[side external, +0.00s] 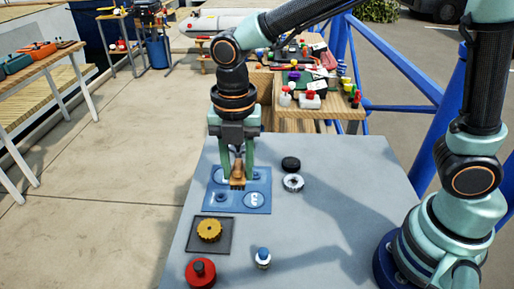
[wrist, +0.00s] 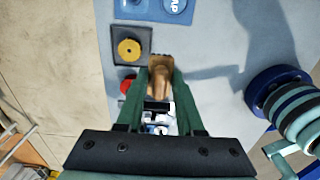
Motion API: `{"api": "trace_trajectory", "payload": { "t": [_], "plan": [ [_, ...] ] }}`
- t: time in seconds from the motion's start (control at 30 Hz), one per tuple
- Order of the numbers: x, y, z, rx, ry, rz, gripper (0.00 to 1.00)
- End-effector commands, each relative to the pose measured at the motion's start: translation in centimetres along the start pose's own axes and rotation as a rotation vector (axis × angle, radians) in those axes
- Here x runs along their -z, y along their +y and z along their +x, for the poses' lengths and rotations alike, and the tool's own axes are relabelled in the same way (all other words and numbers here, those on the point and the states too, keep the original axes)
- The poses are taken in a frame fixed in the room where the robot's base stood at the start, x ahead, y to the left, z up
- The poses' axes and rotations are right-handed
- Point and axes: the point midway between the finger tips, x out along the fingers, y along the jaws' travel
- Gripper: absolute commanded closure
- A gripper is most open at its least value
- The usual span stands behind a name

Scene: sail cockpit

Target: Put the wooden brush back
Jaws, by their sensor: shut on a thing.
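The wooden brush (side external: 238,178) is brown and is held between the fingers of my gripper (side external: 238,168). In the side view it shows in front of the blue board (side external: 240,207), which has round labelled spots and lies on the grey table. The wrist view also shows the brush (wrist: 159,76) between the two green fingers of my gripper (wrist: 158,92). The blue board (wrist: 150,9) is partly seen there at the top edge. The brush's exact height over the table is hard to tell.
A yellow gear-like disc (side external: 209,230) sits on a dark square pad (side external: 225,246). A red round object (side external: 200,272), a blue-and-white bottle (side external: 263,258), a black disc (side external: 291,163) and a white ring (side external: 293,183) stand around the board. The table's middle right (side external: 330,220) is free.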

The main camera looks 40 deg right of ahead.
Motion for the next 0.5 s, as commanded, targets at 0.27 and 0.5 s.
{"api": "trace_trajectory", "payload": {
  "t": [0.27, 0.5],
  "plan": [
    [0.0, -4.1, -3.7, 0.000, 0.000, 0.001, 1.00],
    [0.1, -5.2, -2.7, 0.007, 0.002, 0.000, 1.00]
  ]
}}
